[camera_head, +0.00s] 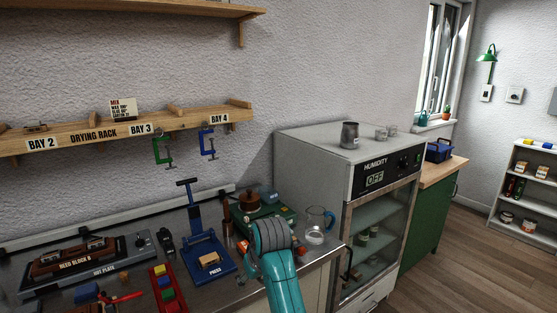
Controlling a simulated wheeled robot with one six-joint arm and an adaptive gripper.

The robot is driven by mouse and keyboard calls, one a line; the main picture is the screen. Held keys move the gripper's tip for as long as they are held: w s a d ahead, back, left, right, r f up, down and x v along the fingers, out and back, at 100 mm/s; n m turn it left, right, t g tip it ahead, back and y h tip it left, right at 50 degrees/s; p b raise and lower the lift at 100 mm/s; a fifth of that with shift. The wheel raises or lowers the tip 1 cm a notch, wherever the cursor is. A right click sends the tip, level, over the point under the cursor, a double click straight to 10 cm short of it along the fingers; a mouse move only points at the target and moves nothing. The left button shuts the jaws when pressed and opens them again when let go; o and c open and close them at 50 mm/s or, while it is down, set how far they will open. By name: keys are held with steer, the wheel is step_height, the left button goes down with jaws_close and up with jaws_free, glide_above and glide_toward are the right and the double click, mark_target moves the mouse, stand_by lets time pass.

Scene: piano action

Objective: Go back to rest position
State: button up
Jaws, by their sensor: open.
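My teal arm rises from the bottom edge in front of the workbench, and a grey ribbed joint of it shows at its upper end. The arm stands in front of the bench's right part, between the blue press (207,245) and the humidity cabinet (345,175). My gripper's fingers do not show in this view. The arm hides part of the bench top and part of the green machine (262,212) behind it.
A glass jug (318,226) stands close right of the arm. The hot plate (85,262) and a red tray (166,288) of coloured blocks are on the left. The drying rack (100,130) with green and blue clamps hangs above. Open wooden floor (455,265) lies right.

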steer(key=s+d+f+m+t, duration=0.1)
steer(key=s+d+f, duration=0.35)
steer(key=f, duration=0.35)
steer(key=s+d+f+m+t, duration=0.1)
steer(key=s+d+f+t, duration=0.1)
steer(key=s+d+f, duration=0.45)
steer(key=s+d+f+m+t, duration=0.1)
steer(key=s+f, duration=0.3)
steer(key=f, duration=0.6)
steer(key=s+d+f+t, duration=0.1)
steer(key=s+d, duration=0.1)
steer(key=s, duration=0.3)
steer(key=s+d+f, duration=0.2)
steer(key=s+d, duration=0.1)
steer(key=s, duration=0.2)
steer(key=s+d+r+m+t+h, duration=0.1)
steer(key=s+d+r+t, duration=0.15)
steer(key=s, duration=0.65)
steer(key=s+d+r+m+t+h, duration=0.1)
steer(key=s+d+r, duration=0.15)
steer(key=s, duration=0.65)
steer(key=s+d+r+m+t, duration=0.1)
steer(key=s+d+r+t, duration=0.1)
steer(key=s+r, duration=1.2)
steer(key=shift+s+d+r+h, duration=0.2)
steer(key=shift+d+h, duration=0.1)
steer(key=shift+d, duration=0.25)
steer(key=shift+c, duration=0.2)
